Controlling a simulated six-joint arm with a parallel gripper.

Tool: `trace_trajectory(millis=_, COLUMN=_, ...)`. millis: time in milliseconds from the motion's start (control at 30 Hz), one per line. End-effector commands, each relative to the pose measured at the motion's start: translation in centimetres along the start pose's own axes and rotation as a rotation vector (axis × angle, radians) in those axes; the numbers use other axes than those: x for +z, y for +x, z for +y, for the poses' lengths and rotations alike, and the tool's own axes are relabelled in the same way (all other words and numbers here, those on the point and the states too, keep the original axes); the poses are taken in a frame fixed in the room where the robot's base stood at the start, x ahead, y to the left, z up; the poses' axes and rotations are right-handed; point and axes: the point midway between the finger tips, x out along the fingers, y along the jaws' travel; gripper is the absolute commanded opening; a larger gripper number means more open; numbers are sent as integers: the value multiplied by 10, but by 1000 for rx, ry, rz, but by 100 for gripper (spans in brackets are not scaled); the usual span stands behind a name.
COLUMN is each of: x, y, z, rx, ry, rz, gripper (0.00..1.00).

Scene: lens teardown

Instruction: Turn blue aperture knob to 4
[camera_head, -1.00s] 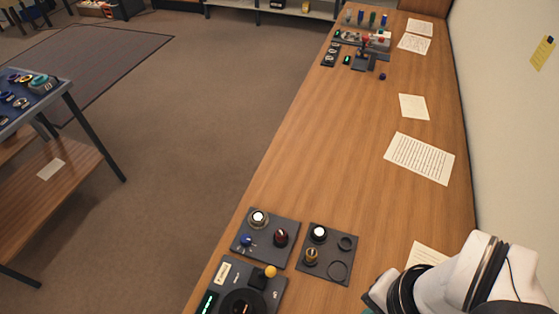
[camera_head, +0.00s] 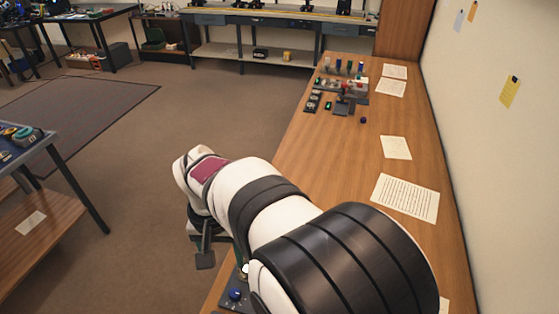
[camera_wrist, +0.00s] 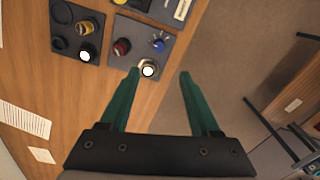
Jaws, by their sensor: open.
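The small blue knob (camera_head: 236,294) sits on a dark square panel at the bottom of the head view, partly beside my arm. In the wrist view the blue knob (camera_wrist: 158,43) is on the same panel (camera_wrist: 138,32), ahead of my gripper's fingertips. My gripper (camera_wrist: 160,74) is open, its two green fingers wide apart with nothing between them. The white-topped knob (camera_wrist: 148,70) shows near the left fingertip. The dark red knob (camera_wrist: 121,46) is left of the blue one. The blue knob's scale marks are too small to read.
A second dark panel (camera_wrist: 77,34) with knobs and rings lies left in the wrist view. The wooden bench (camera_head: 300,150) holds papers (camera_head: 405,197) and far-end devices (camera_head: 340,95). Floor lies open left of the bench. A side table (camera_head: 40,190) stands at left.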

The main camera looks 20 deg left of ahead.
Motion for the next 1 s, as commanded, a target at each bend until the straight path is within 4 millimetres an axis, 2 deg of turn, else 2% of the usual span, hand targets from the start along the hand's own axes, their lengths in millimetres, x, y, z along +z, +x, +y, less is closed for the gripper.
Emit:
trace_trajectory(millis=167, x=2, y=44, z=2, rx=4, ry=1, rz=-6, gripper=63)
trace_trajectory(millis=300, x=2, y=88, z=2, rx=3, ry=3, rz=-8, gripper=63)
trace_trajectory(millis=500, x=2, y=132, z=2, rx=1, ry=3, rz=-5, gripper=63)
trace_trajectory(millis=700, x=1, y=149, z=2, rx=-1, ry=3, rz=-3, gripper=63)
trace_trajectory(millis=967, x=1, y=150, z=2, rx=-1, ry=3, rz=-2, gripper=63)
trace_trajectory(millis=1000, x=1, y=150, z=2, rx=-1, ry=3, rz=-2, gripper=56)
